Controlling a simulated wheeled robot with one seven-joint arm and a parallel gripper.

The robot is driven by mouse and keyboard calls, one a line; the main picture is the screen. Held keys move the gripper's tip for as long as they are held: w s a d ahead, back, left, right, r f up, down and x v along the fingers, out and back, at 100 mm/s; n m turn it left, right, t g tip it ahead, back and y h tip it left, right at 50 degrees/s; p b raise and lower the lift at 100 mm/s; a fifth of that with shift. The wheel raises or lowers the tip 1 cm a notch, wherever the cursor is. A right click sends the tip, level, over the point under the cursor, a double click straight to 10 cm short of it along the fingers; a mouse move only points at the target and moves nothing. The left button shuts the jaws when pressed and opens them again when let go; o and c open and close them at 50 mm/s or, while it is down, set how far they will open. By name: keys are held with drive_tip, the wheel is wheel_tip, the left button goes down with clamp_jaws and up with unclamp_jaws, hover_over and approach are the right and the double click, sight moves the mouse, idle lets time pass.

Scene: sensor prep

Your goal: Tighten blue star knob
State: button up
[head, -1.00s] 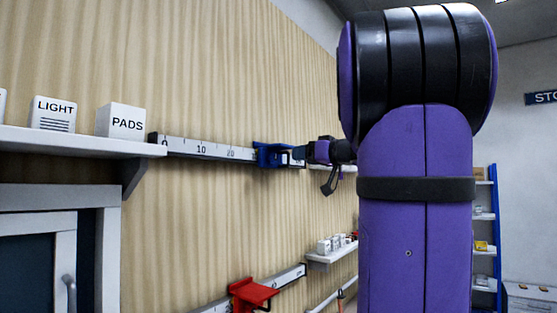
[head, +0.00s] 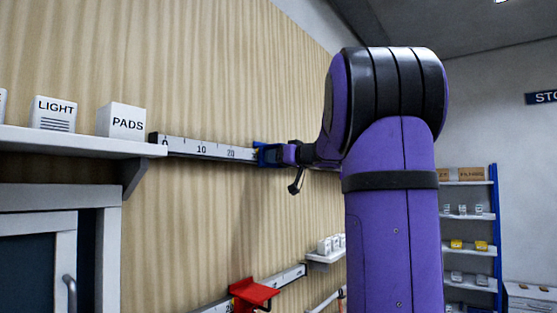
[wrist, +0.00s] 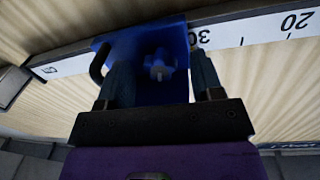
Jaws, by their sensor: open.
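The blue star knob (wrist: 158,65) shows in the wrist view on the face of a blue carriage (wrist: 180,42), which sits on a white ruled rail (wrist: 250,30) near its 30 mark. My gripper (wrist: 163,80) is open, with one dark finger on each side of the knob; I cannot tell whether either finger touches it. In the head view the blue carriage (head: 268,155) is mostly hidden behind my gripper (head: 287,154), and the knob is hidden there. The upper rail (head: 210,149) runs along the wooden wall.
A red carriage (head: 253,291) sits on a lower rail. A shelf (head: 70,143) at left holds a PADS box (head: 121,121) and a LIGHT box (head: 54,113). A blue-framed rack (head: 494,240) stands at right.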

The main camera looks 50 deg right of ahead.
drive_tip(key=shift+c, duration=0.3)
drive_tip(key=c, duration=0.9)
drive_tip(key=shift+o, duration=0.2)
drive_tip(key=shift+m, duration=1.5)
drive_tip(key=o, duration=0.9)
drive_tip(key=s, duration=1.1)
drive_tip(key=shift+a+r, duration=0.1)
drive_tip(key=shift+r, duration=0.1)
